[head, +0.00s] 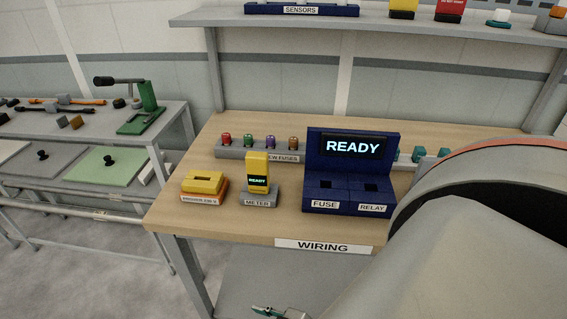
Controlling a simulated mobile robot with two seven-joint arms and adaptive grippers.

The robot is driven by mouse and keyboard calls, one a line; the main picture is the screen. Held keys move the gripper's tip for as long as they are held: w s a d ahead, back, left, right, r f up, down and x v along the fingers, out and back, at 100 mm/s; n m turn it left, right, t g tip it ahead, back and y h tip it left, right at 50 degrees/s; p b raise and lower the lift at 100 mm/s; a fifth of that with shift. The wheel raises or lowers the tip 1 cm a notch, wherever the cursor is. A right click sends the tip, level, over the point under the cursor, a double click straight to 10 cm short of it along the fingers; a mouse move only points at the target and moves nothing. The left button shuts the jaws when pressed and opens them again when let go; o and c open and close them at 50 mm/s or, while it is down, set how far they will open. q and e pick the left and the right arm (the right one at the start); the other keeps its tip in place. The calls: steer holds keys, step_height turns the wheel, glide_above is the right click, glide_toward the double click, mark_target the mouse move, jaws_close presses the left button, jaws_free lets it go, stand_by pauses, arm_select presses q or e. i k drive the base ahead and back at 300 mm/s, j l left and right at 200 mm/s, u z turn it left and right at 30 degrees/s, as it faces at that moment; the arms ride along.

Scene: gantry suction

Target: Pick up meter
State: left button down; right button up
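The yellow meter (257,170) stands upright in a grey holder (259,197) labelled METER on the wooden bench. Its small dark screen reads READY. A small grey and green piece (278,313), which looks like part of one of my grippers, just shows at the bottom edge, well below and apart from the meter. Most of it is cut off, so I cannot tell its opening or surely which arm it belongs to. No gripper touches the meter.
A yellow block (203,185) sits left of the meter. A blue READY station (352,168) with FUSE and RELAY slots stands to its right. A rack of fuses (235,152) is behind. My large arm link covers the bench's right side. A shelf (370,28) runs above.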

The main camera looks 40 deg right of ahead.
mark_target(257, 163)
steer(key=i+j+z, duration=0.15)
steer(key=z, duration=0.2)
steer(key=i+j+z, duration=0.1)
steer(key=j+z, duration=0.25)
steer(key=i+j+z, duration=0.1)
steer(key=z, duration=0.25)
